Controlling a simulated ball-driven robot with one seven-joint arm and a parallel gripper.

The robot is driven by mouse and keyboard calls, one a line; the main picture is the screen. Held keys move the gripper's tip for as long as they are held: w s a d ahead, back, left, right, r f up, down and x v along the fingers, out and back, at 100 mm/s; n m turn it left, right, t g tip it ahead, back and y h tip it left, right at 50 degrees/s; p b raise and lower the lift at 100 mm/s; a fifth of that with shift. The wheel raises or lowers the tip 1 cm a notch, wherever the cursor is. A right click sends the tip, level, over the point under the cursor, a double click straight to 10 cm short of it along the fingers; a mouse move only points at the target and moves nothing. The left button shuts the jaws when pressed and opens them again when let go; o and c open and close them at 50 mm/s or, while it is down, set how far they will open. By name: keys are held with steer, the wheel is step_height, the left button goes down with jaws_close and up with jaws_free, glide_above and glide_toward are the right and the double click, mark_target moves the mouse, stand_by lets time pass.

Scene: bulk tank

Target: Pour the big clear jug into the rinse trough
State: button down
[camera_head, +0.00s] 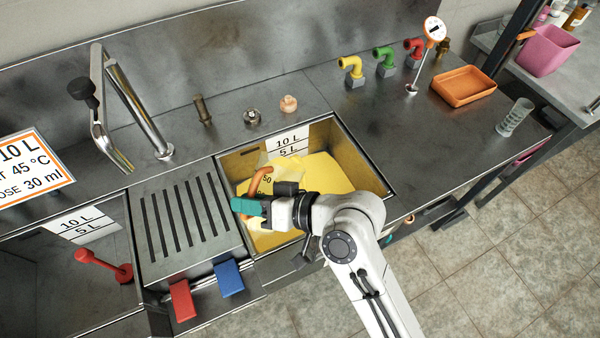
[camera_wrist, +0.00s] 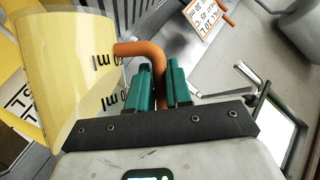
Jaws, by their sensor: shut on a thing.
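The big clear jug (camera_head: 283,172) with an orange handle (camera_head: 260,180) is over the right-hand basin (camera_head: 362,160), which has yellow in its bottom and a 10 L / 5 L scale. In the wrist view the jug (camera_wrist: 75,60) looks yellow, and I cannot tell whether that is its contents or the yellow behind it. My gripper (camera_head: 248,206) has teal fingers, shut on the orange handle (camera_wrist: 140,50). The jug's tilt is hard to tell. The left-hand basin (camera_head: 115,285) has the same scale and is grey inside. Neither basin is named as the rinse trough.
A ribbed drainboard (camera_head: 180,215) lies between the basins, with a red and a blue block (camera_head: 229,278) at its front. A tall tap (camera_head: 135,100) stands behind it. An orange tray (camera_head: 463,86) and a clear tumbler (camera_head: 513,117) are on the right counter. A red plunger-like tool (camera_head: 105,264) is in the left basin.

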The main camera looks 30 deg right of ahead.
mark_target(269, 169)
steer(key=shift+w+d+r+m+y, duration=0.45)
steer(key=shift+d+r+m+y, duration=0.25)
steer(key=shift+m, duration=0.2)
stand_by(1.7)
steer(key=shift+w+d+r+m+y, duration=0.15)
steer(key=shift+w+d+m, duration=0.1)
steer(key=shift+d+m, duration=0.15)
steer(key=shift+w+d+m+y, duration=0.15)
steer(key=shift+w+d+m, duration=0.1)
steer(key=shift+d+m, duration=0.15)
stand_by(1.2)
steer(key=shift+w+d+r+m+y+p, duration=0.2)
steer(key=shift+w+d+r+m+p, duration=0.2)
steer(key=shift+d, duration=0.3)
steer(key=shift+w+d+r+m+y+p, duration=0.25)
steer(key=shift+w+d+r, duration=0.2)
steer(key=shift+d, duration=0.25)
steer(key=shift+w+d+r+m+y+p, duration=0.35)
steer(key=shift+w+d+r+m+p, duration=0.25)
steer(key=shift+d+r+m, duration=0.25)
stand_by(0.7)
